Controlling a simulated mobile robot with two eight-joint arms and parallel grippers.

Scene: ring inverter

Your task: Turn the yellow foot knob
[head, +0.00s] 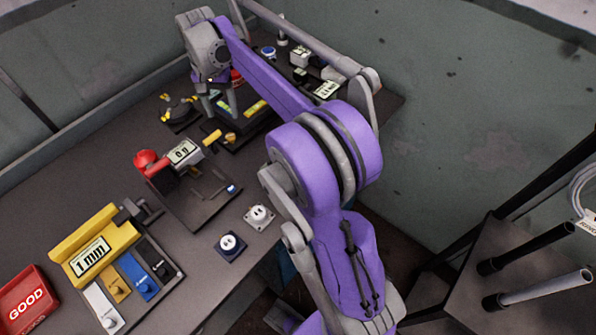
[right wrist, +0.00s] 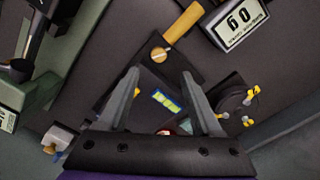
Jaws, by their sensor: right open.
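A small round yellow knob (head: 230,138) sits at the near end of a black base (head: 247,132) with yellow-marked strips. In the right wrist view the round yellow knob (right wrist: 158,56) lies just beyond my fingertips, with a yellow bar above it. I take it for the foot knob. My right gripper (head: 217,103) reaches down over the black device from behind. Its fingers are apart with nothing clamped between them, also in the right wrist view (right wrist: 160,75). A red part (head: 236,77) shows beside the wrist, partly hidden. My left gripper is not in view.
A black part with several yellow knobs (head: 178,108) stands left of the device. A display on a red-knobbed stand (head: 184,151) is nearer. A yellow timer (head: 93,256) and red GOOD tray (head: 28,300) are at the left. Small devices (head: 300,56) stand behind.

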